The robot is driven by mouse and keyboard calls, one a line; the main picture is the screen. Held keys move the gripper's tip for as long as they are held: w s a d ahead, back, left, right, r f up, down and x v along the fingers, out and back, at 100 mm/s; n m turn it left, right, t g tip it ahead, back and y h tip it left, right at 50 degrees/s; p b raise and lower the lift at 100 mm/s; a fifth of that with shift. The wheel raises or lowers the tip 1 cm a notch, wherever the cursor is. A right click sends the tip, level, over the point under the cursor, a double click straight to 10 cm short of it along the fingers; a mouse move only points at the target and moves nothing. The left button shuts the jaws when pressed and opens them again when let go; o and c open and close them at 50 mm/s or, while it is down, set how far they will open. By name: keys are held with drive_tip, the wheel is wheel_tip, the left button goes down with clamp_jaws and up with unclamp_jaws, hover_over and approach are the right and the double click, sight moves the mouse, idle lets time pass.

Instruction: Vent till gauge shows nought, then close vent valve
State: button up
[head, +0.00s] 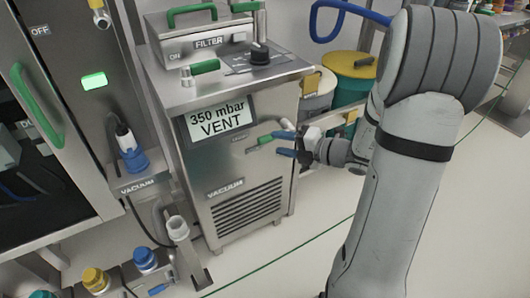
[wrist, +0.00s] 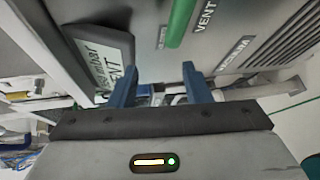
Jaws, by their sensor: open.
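The gauge display (head: 222,118) on the front of the steel vacuum unit reads "350 mbar" and "VENT"; it also shows, tilted, in the wrist view (wrist: 103,66). A green-handled vent valve (head: 264,139) sticks out to the right of the display. In the wrist view the green handle (wrist: 180,22) lies beside a "VENT" label, beyond my fingertips. My gripper (head: 284,144) has blue fingers spread open just right of the handle in the head view. It also shows in the wrist view (wrist: 160,86), with no handle between the fingers. I cannot tell whether a finger touches the handle.
Another green lever (head: 205,67) and a black knob (head: 260,54) sit on the unit's top. A steel cabinet (head: 70,130) stands at left. Blue and yellow capped fittings are low at left.

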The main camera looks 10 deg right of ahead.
sight(272, 140)
drive_tip(key=w+d+f+m, duration=0.1)
drive_tip(key=w+d+f+m+t+h+b, duration=0.1)
drive_tip(key=m, duration=0.1)
drive_tip(key=shift+w+d+f+t, duration=0.1)
drive_tip(key=shift+d+f+t, duration=0.05)
drive_tip(key=shift+f+t, duration=0.2)
drive_tip(key=b+x, duration=0.2)
drive_tip(key=x, duration=0.4)
drive_tip(key=shift+b, duration=0.3)
drive_tip(key=shift+w+a, duration=0.4)
drive_tip(key=shift+a, duration=0.05)
clamp_jaws()
